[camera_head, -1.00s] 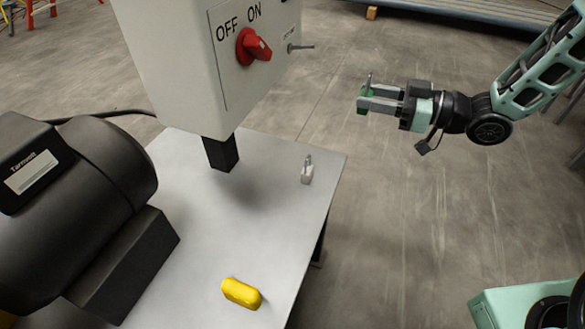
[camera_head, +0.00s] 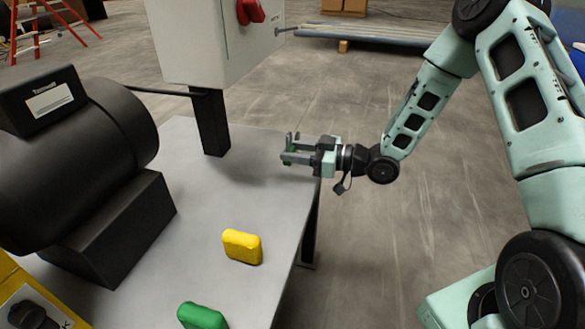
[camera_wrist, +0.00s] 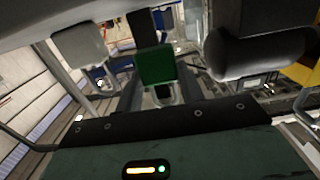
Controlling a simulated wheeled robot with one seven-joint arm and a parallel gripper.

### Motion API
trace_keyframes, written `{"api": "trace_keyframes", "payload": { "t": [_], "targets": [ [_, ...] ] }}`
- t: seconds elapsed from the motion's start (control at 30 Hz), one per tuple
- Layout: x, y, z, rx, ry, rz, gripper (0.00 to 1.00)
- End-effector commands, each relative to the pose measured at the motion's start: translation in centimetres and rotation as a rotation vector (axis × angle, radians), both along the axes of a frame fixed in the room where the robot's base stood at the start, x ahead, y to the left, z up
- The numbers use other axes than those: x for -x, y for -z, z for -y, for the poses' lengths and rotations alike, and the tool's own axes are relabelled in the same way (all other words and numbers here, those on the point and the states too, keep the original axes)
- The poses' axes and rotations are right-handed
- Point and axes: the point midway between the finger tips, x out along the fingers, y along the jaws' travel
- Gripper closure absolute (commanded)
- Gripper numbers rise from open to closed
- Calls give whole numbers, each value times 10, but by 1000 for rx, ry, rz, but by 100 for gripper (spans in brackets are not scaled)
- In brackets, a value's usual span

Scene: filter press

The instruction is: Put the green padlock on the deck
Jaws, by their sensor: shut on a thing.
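My gripper (camera_head: 290,151) is shut on the green padlock over the right far part of the deck (camera_head: 190,245), a flat grey tabletop. In the head view the padlock (camera_head: 289,147) is a small green patch between the fingers, mostly hidden by them. In the wrist view the padlock's green body (camera_wrist: 157,66) shows between the fingers, with its pale shackle (camera_wrist: 166,99) towards the palm. The gripper looks close to the deck surface; I cannot tell whether the padlock touches it.
A switch box (camera_head: 220,40) with a red knob (camera_head: 250,11) stands on a black post (camera_head: 210,125) left of my gripper. A black motor (camera_head: 85,160) fills the deck's left. A yellow block (camera_head: 242,246) and a green block (camera_head: 203,316) lie nearer. The middle deck is clear.

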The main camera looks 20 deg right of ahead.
Motion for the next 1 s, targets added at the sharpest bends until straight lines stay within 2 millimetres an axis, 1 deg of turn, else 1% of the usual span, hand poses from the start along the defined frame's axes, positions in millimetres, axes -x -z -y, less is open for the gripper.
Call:
{"api": "trace_keyframes", "payload": {
  "t": [0.2, 0.3, 0.53, 0.67, 0.7, 0.77, 1.0],
  "targets": [
    [1, 28, -1, -1, -2, -3, 86],
    [0, 38, 0, -1, -2, -1, 86],
    [0, 37, 0, 0, -1, 0, 86],
    [0, 41, 0, -1, -1, -1, 86],
    [0, 40, 0, 0, -1, -1, 57],
    [0, 40, 0, 0, -1, -1, 40],
    [0, 40, 0, 0, -1, -1, 40]
  ]
}}
